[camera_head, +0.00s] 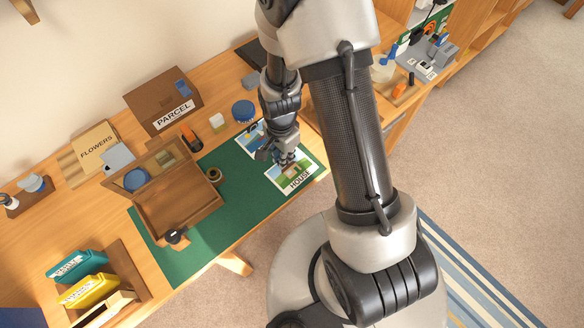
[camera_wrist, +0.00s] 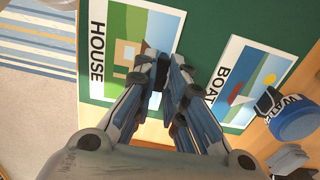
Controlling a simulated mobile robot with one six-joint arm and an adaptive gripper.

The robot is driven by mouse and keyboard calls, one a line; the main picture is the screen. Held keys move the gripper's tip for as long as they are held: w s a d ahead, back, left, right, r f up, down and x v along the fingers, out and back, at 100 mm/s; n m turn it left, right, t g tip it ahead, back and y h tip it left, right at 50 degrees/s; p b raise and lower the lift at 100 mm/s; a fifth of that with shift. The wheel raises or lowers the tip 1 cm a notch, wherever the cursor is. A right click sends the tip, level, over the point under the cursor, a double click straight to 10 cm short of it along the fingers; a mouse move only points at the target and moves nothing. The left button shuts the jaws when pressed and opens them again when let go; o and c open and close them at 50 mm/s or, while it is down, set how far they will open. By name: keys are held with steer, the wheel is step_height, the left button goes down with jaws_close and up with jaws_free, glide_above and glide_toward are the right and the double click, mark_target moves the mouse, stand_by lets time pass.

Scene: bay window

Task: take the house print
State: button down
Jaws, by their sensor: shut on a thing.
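The house print (camera_head: 299,182) is a white-bordered card with a picture and the word HOUSE, at the right end of the green mat (camera_head: 235,215). In the wrist view the house print (camera_wrist: 98,52) runs up to my fingertips. My gripper (camera_head: 286,160) points down at its far edge, and in the wrist view my gripper (camera_wrist: 168,68) is shut on that edge. The fingers hide part of the picture. The card looks flat at the mat; I cannot tell whether it is lifted.
A boat print (camera_wrist: 232,108) lies beside it, close to my fingers. The mat's front middle is clear.

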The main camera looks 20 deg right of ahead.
steer(key=shift+r+p, duration=0.75)
steer(key=shift+r, duration=0.15)
stand_by(0.4)
steer(key=shift+r+p, duration=1.25)
steer(key=shift+r, duration=0.4)
